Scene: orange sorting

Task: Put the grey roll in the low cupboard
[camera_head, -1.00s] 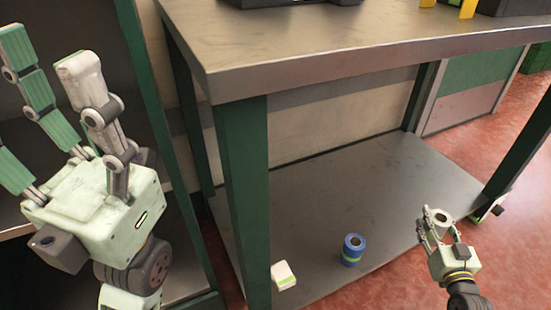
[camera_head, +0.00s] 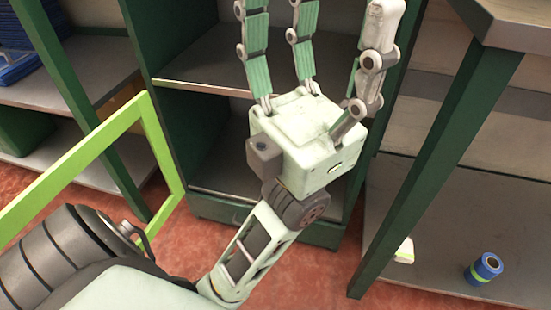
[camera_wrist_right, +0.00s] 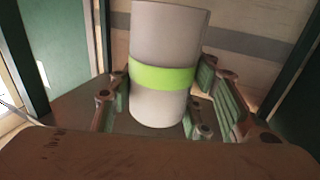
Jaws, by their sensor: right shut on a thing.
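The grey roll (camera_wrist_right: 168,40), a pale cylinder with a bright green band, stands nearly upright between the fingers of my right gripper (camera_wrist_right: 165,105) in the right wrist view. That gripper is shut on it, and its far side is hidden. In the head view the right gripper and the grey roll are out of the picture. My left gripper (camera_head: 325,25) is open and empty, fingers pointing up, in front of a dark green cupboard (camera_head: 190,130) with grey shelves. The left hand and arm hide part of the cupboard's inside.
A light green frame (camera_head: 160,135), perhaps an open door, stands left of the cupboard. Red floor lies in front.

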